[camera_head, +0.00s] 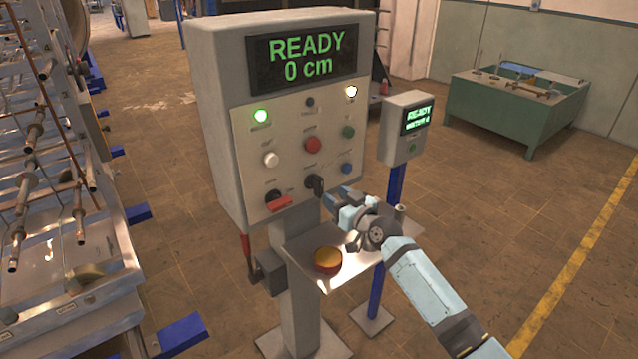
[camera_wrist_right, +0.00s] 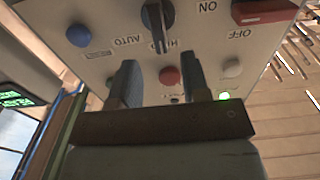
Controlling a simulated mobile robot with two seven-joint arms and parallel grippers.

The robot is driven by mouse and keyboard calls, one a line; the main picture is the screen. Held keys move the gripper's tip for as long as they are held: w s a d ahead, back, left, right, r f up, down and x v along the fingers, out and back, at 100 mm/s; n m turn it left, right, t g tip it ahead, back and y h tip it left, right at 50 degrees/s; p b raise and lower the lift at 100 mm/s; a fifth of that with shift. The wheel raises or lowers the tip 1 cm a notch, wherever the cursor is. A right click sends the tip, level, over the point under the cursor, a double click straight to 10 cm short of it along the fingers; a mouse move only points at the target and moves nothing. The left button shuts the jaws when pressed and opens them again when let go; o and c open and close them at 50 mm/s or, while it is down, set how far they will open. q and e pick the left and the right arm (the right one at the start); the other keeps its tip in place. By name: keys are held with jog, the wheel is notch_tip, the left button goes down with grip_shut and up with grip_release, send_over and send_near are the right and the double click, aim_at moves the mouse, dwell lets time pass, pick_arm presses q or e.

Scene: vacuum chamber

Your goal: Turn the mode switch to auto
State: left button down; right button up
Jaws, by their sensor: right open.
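My right gripper (camera_head: 338,196) is just in front of and to the right of the knob. In the right wrist view its two fingers (camera_wrist_right: 162,80) are apart with nothing between them, and the knob lies beyond their tips. I cannot tell any contact. My left gripper is out of view.
Below is a metal shelf (camera_head: 305,245) with a red-and-yellow button (camera_head: 328,260). A smaller READY box (camera_head: 404,130) stands behind right.

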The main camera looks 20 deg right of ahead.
aim_at(322, 186)
jog(key=x, duration=0.7)
jog(key=shift+w+a+f, duration=0.1)
jog(key=shift+w, duration=0.1)
jog(key=c, duration=0.7)
